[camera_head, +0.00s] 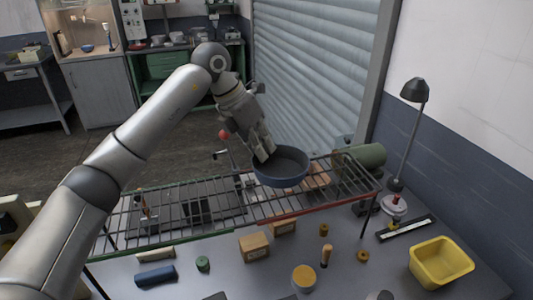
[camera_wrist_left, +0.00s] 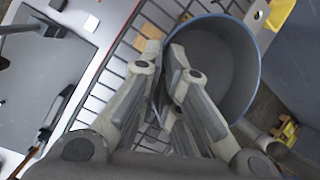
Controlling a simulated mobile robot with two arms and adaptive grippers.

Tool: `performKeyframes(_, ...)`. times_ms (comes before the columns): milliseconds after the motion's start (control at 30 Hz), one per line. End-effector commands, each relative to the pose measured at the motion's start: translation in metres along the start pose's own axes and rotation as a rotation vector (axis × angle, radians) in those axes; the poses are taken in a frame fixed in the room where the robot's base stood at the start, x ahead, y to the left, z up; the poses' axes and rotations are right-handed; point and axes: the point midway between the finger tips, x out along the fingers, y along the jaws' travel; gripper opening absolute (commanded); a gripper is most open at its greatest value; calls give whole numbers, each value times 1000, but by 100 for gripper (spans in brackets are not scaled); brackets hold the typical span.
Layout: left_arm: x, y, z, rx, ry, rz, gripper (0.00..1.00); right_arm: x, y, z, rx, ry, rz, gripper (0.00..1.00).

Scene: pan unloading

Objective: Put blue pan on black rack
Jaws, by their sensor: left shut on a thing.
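The blue pan (camera_head: 281,167) is upright at the right part of the black rack (camera_head: 140,213) in the head view. Whether its base touches the wires I cannot tell. My left gripper (camera_head: 263,148) is shut on the pan's left rim. In the left wrist view the pan (camera_wrist_left: 225,60) shows as an empty round bowl, with the fingers of my left gripper (camera_wrist_left: 165,55) at its near wall. The rack's wires (camera_wrist_left: 118,62) show beside and below it. My right gripper is in neither view.
A green cylinder (camera_head: 365,157) lies at the rack's right end. A desk lamp (camera_head: 410,110) and a yellow bin (camera_head: 440,262) stand to the right. Small boxes (camera_head: 254,247) and several loose parts lie on the table below. The rack's left part is clear on top.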

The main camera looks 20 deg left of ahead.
Motion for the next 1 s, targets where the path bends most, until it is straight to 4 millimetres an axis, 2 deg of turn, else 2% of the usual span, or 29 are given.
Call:
performKeyframes(100,10,4,5,0,-2,-2,0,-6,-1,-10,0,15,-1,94)
performKeyframes(300,23,9,9,-1,-2,-2,0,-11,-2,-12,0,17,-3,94)
performKeyframes(500,49,15,-2,0,-2,-1,0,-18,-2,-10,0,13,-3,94)
performKeyframes(867,54,17,-4,1,-4,0,0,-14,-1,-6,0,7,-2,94)
performKeyframes(1000,54,17,-4,1,-2,0,19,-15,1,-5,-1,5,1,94)
